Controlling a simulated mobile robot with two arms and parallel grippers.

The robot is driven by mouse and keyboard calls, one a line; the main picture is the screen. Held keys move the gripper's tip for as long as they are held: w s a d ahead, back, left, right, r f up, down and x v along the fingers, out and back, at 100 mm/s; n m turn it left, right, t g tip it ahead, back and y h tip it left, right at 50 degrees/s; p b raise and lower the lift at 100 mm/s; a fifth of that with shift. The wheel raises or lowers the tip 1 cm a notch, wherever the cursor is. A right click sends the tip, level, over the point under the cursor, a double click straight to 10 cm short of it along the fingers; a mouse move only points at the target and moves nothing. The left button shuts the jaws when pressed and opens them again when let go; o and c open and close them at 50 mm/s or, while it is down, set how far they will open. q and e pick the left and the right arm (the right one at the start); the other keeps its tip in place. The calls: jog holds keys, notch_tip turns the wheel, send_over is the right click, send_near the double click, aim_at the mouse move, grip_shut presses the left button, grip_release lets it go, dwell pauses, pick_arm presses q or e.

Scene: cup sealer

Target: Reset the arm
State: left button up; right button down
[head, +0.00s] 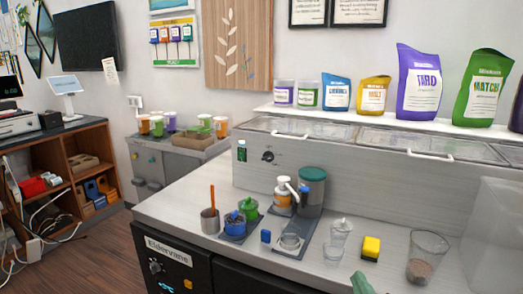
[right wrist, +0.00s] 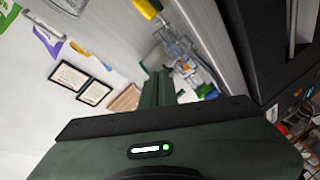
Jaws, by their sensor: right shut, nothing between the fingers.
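My left gripper is in neither view. Most of my right arm is hidden below the head view.
The white counter (head: 180,205) holds a yellow block (head: 371,247), a clear cup with brown contents (head: 420,262), stacked clear cups (head: 337,240), a white-and-orange pump bottle (head: 283,196) and a metal cup (head: 210,221). A translucent bin (head: 495,235) stands at the right.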

jog(key=s+f+m+g, duration=0.9)
jog(key=s+f+g, duration=0.5)
jog(key=s+f, duration=1.1)
notch_tip(320, 180, down, 26)
jog(key=s+d+f+g, duration=0.1)
jog(key=s+f, duration=0.7)
jog(key=s+d+f+g, duration=0.1)
jog(key=s+d+f, duration=0.1)
jog(key=s+f, duration=0.6)
jog(key=shift+s+d+f, duration=0.2)
jog(key=shift+s+d, duration=0.1)
jog(key=shift+s, duration=0.15)
